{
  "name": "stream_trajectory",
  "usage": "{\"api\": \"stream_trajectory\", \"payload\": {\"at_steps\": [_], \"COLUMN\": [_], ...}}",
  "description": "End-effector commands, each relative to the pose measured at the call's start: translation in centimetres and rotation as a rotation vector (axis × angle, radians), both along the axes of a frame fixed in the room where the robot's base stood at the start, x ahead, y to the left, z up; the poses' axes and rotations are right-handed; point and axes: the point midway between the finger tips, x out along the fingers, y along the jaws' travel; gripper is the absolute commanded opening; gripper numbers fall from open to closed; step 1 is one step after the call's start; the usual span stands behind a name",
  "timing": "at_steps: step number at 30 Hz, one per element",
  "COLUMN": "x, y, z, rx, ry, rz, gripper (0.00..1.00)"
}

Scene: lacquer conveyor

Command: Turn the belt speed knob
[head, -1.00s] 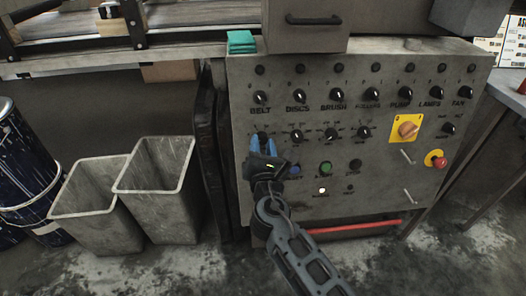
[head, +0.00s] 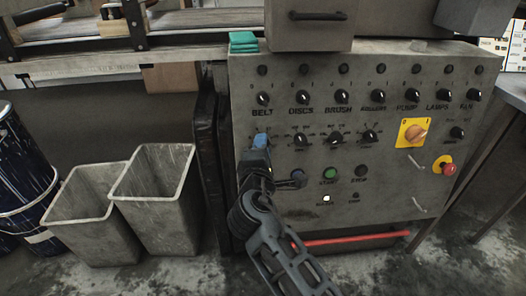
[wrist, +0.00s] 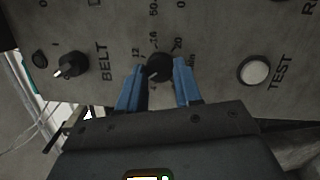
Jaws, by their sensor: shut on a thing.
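The belt speed knob is a black dial with a pale pointer line, below the BELT label. In the wrist view the knob (wrist: 158,68) sits between my two blue fingers, with scale numbers printed around it. My gripper (wrist: 160,76) is shut on it, one finger on either side. In the head view my gripper (head: 260,143) reaches the left end of the panel's second knob row and hides the knob. The BELT selector (head: 263,99) is just above; it also shows in the wrist view (wrist: 72,63).
The grey control panel (head: 300,215) carries several other knobs, a yellow-backed rotary switch (head: 414,133) and a red button (head: 449,169). A white TEST button (wrist: 254,71) is close to my fingers. Two grey bins (head: 156,205) stand left. A red bar (head: 350,238) crosses low.

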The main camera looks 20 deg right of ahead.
Motion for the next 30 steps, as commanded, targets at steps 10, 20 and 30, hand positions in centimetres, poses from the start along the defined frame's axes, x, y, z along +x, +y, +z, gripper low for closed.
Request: {"api": "stream_trajectory", "payload": {"at_steps": [10,20,30], "x": [0.05,0.04,0.05], "y": [0.05,-0.01,-0.07], "z": [0.11,0.24,0.38], "rx": [0.308,0.600,0.854], "ry": [-0.099,-0.194,-0.276], "rz": [-0.060,-0.116,-0.166], "gripper": [0.04,0.04,0.04]}}
